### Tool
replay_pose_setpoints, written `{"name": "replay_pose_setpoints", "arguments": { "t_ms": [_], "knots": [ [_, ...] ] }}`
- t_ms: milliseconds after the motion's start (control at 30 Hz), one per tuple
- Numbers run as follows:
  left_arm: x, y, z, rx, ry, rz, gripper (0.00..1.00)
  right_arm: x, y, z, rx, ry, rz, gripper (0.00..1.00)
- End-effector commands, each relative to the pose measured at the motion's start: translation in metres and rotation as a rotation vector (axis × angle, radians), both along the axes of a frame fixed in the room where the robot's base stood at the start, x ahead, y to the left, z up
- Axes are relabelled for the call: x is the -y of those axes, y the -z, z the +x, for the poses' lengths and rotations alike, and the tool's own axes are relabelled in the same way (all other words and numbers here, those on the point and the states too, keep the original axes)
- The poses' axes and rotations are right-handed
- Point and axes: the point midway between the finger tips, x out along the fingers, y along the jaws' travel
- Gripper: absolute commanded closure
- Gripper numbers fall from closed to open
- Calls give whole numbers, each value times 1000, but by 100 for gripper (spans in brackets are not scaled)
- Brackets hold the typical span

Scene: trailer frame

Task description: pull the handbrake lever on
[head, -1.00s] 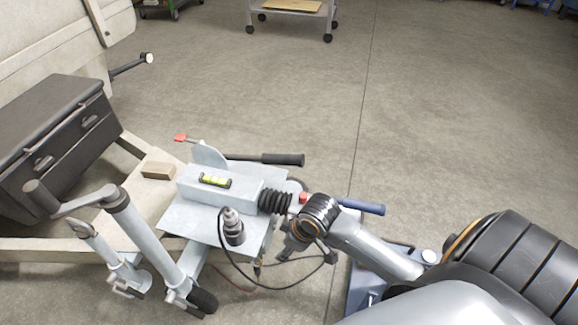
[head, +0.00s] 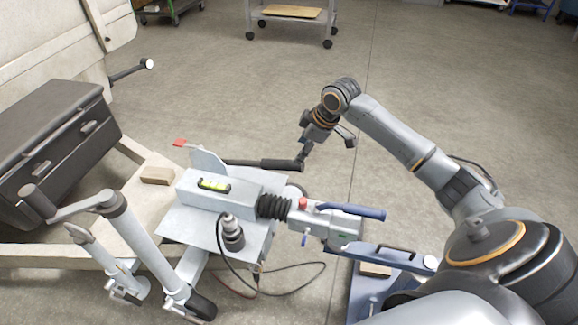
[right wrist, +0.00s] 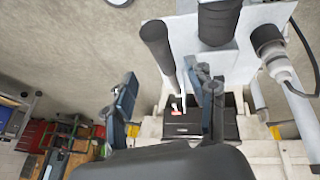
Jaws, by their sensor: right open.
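The handbrake lever, with its black grip (head: 281,164), lies nearly level in the head view, pointing right from a pale bracket (head: 208,162) on the trailer's drawbar. My right gripper (head: 326,149) is open at the free end of the grip, and one finger shows right by that end. My left gripper is not in view.
The coupling head (head: 325,222) with a blue handle (head: 350,211) and a black bellows (head: 273,206) sits in front of the lever. A spirit level (head: 214,185), a plug with a cable (head: 232,234) and a jockey wheel post (head: 145,240) are close by. Floor beyond the lever is clear.

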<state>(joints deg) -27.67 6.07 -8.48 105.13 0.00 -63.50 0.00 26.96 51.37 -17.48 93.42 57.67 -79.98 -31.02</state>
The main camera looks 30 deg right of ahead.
Motion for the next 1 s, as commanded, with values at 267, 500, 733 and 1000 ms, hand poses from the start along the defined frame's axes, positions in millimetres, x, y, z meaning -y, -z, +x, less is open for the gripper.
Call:
{"name": "replay_pose_setpoints", "arguments": {
  "t_ms": [267, 500, 733, 1000],
  "knots": [
    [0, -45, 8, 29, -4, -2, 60, -9, 57, 24, -1, 2, 2, 44],
    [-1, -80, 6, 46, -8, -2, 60, -13, 88, 38, 0, 3, 1, 44],
    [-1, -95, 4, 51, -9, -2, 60, -15, 98, 43, 1, 0, -1, 44],
    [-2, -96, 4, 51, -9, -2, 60, -15, 99, 43, 1, 0, -1, 44]
  ]
}}
